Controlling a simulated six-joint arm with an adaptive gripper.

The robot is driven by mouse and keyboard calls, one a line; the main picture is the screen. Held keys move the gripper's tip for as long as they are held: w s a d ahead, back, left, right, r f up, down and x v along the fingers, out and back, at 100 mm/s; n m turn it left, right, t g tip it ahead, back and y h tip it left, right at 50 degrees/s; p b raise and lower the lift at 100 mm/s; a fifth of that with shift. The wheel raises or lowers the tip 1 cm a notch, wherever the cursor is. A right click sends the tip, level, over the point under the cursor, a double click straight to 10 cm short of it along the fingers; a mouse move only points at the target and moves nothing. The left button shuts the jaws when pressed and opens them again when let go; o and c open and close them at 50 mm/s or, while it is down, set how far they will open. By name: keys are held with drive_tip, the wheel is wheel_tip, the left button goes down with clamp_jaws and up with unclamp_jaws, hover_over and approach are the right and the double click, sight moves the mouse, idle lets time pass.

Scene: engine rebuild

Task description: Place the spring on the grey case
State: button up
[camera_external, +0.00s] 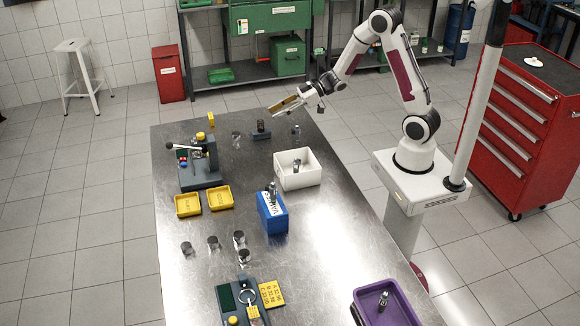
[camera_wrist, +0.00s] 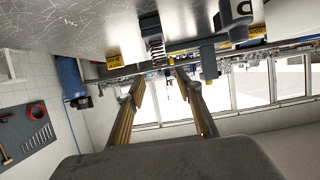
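My gripper (camera_external: 282,105) is raised above the far end of the steel table, pointing left. In the wrist view its two fingers (camera_wrist: 158,82) are spread apart with nothing between them. A coiled metal spring (camera_wrist: 155,45) shows beyond the fingertips, apart from them; the picture there is upside down. A small upright metal part near the table's far edge (camera_external: 296,131) looks like this spring. A small dark grey block (camera_external: 261,131) stands to its left. I cannot tell for sure whether it is the grey case, or whether the larger grey lever fixture (camera_external: 201,174) is.
A white bin (camera_external: 297,178) and a blue box (camera_external: 272,214) with metal parts in them stand mid-table. Two yellow trays (camera_external: 187,206) lie left. Several metal cylinders (camera_external: 213,243) stand nearer the front. A purple tray (camera_external: 405,306) is at front right. Bare table lies between them.

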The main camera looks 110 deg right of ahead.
drive_tip(key=shift+v, duration=2.1)
drive_tip(key=shift+r, duration=0.1)
drive_tip(key=s+a+r+m+g+h, duration=0.1)
drive_tip(key=a+r+g+h, duration=0.35)
drive_tip(key=a+r, duration=0.5)
drive_tip(key=s+a+n+g+y, duration=0.1)
drive_tip(key=s+a+g+y, duration=0.2)
drive_tip(key=s+a, duration=1.5)
drive_tip(key=a+f+y, duration=0.1)
drive_tip(key=a, duration=0.2)
drive_tip(key=shift+s+a, duration=0.25)
drive_tip(key=shift+s, duration=0.05)
drive_tip(key=shift+g+y, duration=0.25)
